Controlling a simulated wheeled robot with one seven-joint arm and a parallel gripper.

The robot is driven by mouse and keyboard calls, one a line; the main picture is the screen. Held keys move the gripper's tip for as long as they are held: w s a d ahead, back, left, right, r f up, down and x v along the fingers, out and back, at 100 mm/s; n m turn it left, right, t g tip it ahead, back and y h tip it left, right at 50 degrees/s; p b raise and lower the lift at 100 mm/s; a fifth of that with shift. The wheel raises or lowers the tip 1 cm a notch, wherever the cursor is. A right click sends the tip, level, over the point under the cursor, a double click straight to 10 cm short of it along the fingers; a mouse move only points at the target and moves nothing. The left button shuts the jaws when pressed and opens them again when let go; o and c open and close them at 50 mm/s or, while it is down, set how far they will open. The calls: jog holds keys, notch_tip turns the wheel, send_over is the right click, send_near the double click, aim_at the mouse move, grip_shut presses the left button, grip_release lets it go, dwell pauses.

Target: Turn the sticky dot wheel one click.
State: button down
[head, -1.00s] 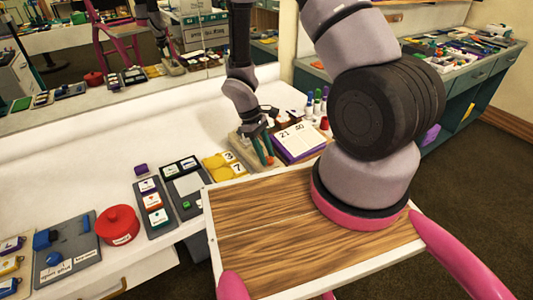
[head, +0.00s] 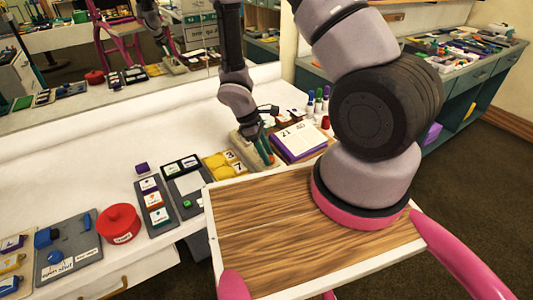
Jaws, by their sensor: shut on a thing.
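My gripper (head: 266,155) is at the beige board (head: 243,140) on the white counter, left of the calendar block. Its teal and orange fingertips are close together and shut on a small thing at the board. That thing sits where the sticky dot wheel would be, but the fingers hide it, and its shape and dots are too small to make out. I cannot tell how far it is turned.
The calendar block (head: 298,143) stands just right of my gripper, with colored bottles behind it. The white counter behind the trays is clear.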

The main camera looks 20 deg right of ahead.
jog(key=shift+c, duration=2.2)
grip_release()
jog(key=shift+r, duration=0.1)
jog(key=v, duration=1)
jog(key=shift+w+a+r, duration=0.15)
jog(key=shift+r, duration=0.15)
jog(key=s+d+r+m+t+y, duration=0.1)
jog(key=d+r+m+t+y, duration=0.15)
jog(key=r+m, duration=0.75)
jog(key=s+d+r+m+t+y, duration=0.2)
jog(key=d+r+t, duration=0.15)
jog(key=r, duration=1.55)
jog(key=s+d+r+m+t+y, duration=0.1)
jog(key=s+r+m+t, duration=0.2)
jog(key=s+r, duration=0.3)
notch_tip(320, 180, up, 2)
jog(key=shift+s+d+r+m, duration=0.1)
jog(key=shift+s+d+m, duration=0.3)
jog(key=shift+m, duration=0.2)
